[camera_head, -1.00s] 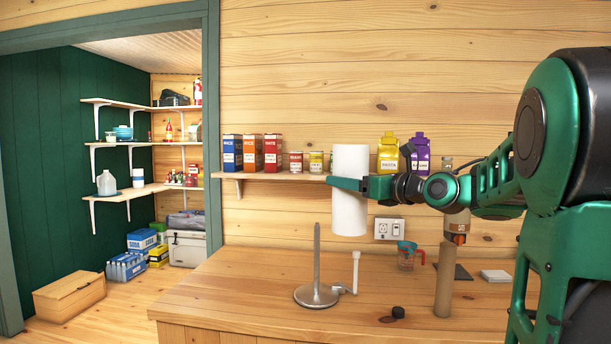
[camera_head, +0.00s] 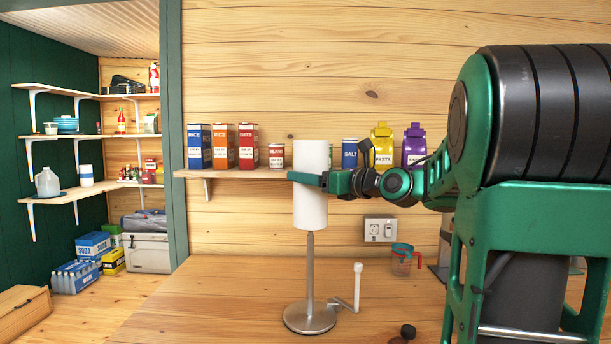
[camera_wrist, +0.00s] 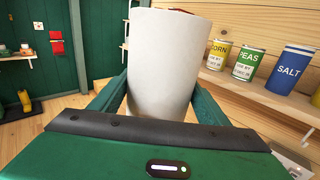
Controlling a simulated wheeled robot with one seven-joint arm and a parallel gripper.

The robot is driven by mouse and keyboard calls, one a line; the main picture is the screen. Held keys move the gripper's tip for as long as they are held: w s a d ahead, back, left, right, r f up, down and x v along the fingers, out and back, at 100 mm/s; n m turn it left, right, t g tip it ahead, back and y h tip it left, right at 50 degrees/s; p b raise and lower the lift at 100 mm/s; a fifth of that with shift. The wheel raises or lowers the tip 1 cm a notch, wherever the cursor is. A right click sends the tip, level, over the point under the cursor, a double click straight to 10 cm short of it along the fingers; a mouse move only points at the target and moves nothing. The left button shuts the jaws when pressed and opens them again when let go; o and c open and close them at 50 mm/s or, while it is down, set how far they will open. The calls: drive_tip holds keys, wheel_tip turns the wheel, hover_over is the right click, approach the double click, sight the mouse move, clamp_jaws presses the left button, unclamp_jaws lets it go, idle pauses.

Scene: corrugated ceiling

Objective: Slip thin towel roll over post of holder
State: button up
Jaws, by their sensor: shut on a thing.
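The thin towel roll (camera_head: 310,205) is white and upright in the head view. My gripper (camera_head: 308,178) is shut around its middle; the roll also fills the centre of the wrist view (camera_wrist: 165,65) between the two green fingers. The holder (camera_head: 309,317) stands on the counter with a round metal base, a vertical post (camera_head: 310,265) and a short side arm with a white tip (camera_head: 357,285). The roll's lower end lines up with the visible top of the post in the head view. Whether the post tip is inside the roll or behind it, I cannot tell.
A wall shelf (camera_head: 225,173) with boxes and cans runs behind the roll. On the wooden counter (camera_head: 220,290), a measuring cup (camera_head: 403,259) stands to the right and a small dark cap (camera_head: 407,331) lies near the front. The counter left of the holder is clear.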

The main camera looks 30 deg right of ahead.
hover_over(312, 268)
drive_tip(key=w, duration=0.1)
drive_tip(key=shift+w+f, duration=0.1)
drive_tip(key=shift+f, duration=6)
wheel_tip(312, 268, down, 13)
drive_tip(key=o, duration=1.2)
